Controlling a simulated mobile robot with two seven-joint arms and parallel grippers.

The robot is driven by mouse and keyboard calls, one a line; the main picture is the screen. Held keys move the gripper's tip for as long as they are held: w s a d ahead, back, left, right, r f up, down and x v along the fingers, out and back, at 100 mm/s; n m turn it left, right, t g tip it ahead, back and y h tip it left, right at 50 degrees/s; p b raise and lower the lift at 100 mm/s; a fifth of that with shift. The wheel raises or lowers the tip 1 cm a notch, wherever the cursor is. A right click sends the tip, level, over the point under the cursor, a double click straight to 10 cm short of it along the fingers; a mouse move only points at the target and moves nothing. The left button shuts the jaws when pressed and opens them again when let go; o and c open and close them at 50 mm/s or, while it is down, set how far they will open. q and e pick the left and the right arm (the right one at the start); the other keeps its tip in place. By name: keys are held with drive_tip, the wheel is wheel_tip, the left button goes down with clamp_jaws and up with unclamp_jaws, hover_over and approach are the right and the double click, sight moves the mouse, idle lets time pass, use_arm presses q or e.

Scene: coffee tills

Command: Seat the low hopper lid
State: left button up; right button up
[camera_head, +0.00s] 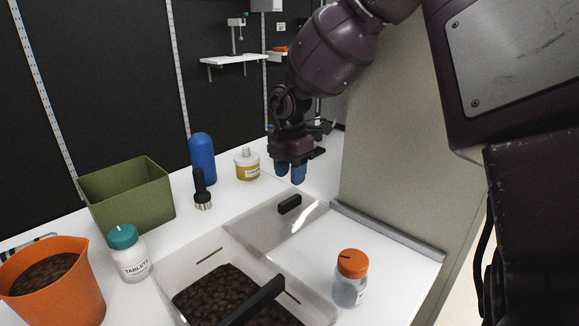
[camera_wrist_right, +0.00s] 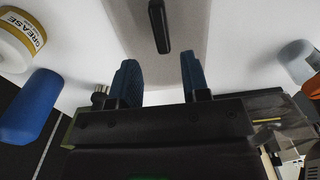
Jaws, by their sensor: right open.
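My right gripper (camera_head: 290,172) is open and empty, its blue fingertips pointing down above the counter's back part. In the right wrist view its two fingers (camera_wrist_right: 158,82) stand apart. A black handle (camera_head: 289,204) on a clear, greyish panel, seemingly the lid (camera_head: 258,224), is just below and nearer than the fingertips. The handle also shows in the wrist view (camera_wrist_right: 159,27), ahead of the gap between the fingers, not between them. A clear-walled hopper (camera_head: 205,258) holds dark beans (camera_head: 215,296). A second black bar handle (camera_head: 254,302) crosses above the beans. My left gripper is not in view.
An orange-capped jar (camera_head: 350,280) stands right of the hopper. A grease tub (camera_head: 247,165), a blue bottle (camera_head: 202,158), a black brush (camera_head: 201,188), a green bin (camera_head: 127,195), a tablets jar (camera_head: 129,254) and an orange bucket (camera_head: 52,284) stand left. A beige panel (camera_head: 395,150) rises at right.

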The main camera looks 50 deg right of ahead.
sight(290, 199)
drive_tip(key=shift+f+b, duration=0.95)
drive_tip(key=shift+f, duration=2.65)
drive_tip(key=shift+r, duration=0.1)
clamp_jaws()
